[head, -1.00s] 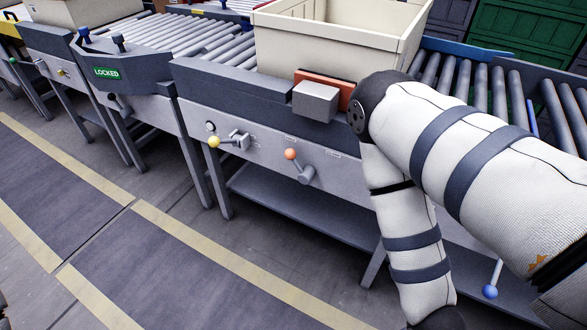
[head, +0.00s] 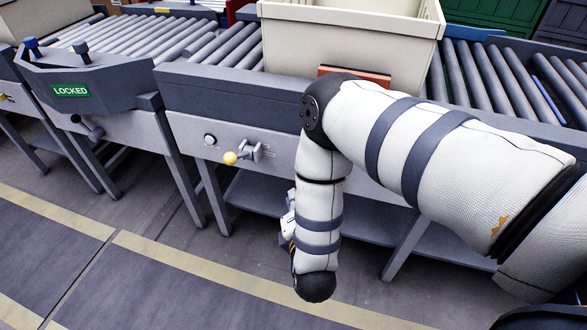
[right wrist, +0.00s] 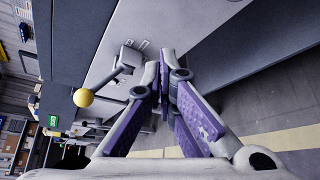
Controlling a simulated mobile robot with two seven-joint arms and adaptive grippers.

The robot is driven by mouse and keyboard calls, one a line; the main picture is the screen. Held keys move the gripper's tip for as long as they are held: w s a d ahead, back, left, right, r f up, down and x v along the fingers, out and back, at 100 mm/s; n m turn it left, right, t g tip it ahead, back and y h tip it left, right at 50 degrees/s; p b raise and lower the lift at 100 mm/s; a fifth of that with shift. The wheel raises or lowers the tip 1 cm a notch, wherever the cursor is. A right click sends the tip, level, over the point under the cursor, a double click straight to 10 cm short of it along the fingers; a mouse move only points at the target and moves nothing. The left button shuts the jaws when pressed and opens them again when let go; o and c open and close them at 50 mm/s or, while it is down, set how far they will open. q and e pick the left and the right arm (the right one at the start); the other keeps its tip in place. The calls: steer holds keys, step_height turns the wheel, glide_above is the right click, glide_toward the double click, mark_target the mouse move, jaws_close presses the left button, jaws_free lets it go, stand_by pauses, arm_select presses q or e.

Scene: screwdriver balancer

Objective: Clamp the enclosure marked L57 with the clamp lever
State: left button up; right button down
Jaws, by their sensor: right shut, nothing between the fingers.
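A lever with a yellow knob (head: 230,158) sticks out of the conveyor's grey front panel (head: 190,135). It also shows in the right wrist view (right wrist: 84,97), left of my fingers. My right gripper (right wrist: 164,75) is shut and empty, with its fingertips close to the panel and apart from the yellow knob. In the head view my right forearm hides most of this gripper. No orange-knobbed lever shows now. A cream, open-topped box (head: 350,45) sits on the rollers, with an orange-red block (head: 368,74) at its front. I can read no L57 mark. My left gripper is out of view.
A dark grey gate unit with a green LOCKED sign (head: 71,91) stands to the left. A round knob (head: 209,139) sits beside the yellow lever. A shelf (head: 265,205) runs under the panel. The floor in front is clear, with yellow lines.

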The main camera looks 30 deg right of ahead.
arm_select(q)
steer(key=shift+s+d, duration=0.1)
arm_select(e)
steer(key=shift+s+d, duration=0.1)
steer(key=b+x, duration=0.2)
steer(key=x, duration=0.8)
arm_select(q)
steer(key=shift+p, duration=1.05)
arm_select(e)
steer(key=s+d+r, duration=0.2)
steer(key=shift+d+r, duration=0.1)
steer(key=shift+d, duration=0.15)
steer(key=shift+w, duration=0.1)
